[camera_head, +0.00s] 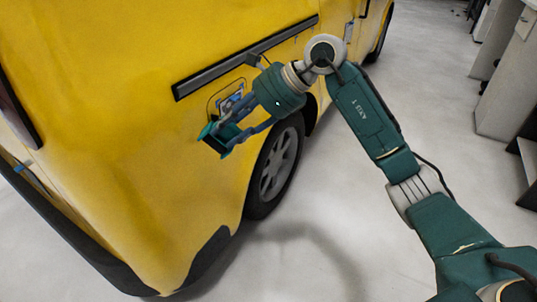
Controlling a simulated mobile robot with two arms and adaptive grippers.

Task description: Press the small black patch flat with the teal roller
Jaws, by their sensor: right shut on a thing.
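My right gripper (232,124) reaches down and left from its wrist to the side of the yellow van (130,90). Its fingers are shut on the teal roller (211,131), which is close against the yellow panel. Whether the roller touches the panel cannot be told. I cannot make out the small black patch; the roller and fingers cover part of the panel here. My left gripper is not in view.
A long black strip (245,57) runs along the van above the gripper. A rounded outline with a blue-white piece (231,101) lies behind the fingers. The wheel (275,165) is below right. Grey cabinets (506,80) stand right; the floor between is clear.

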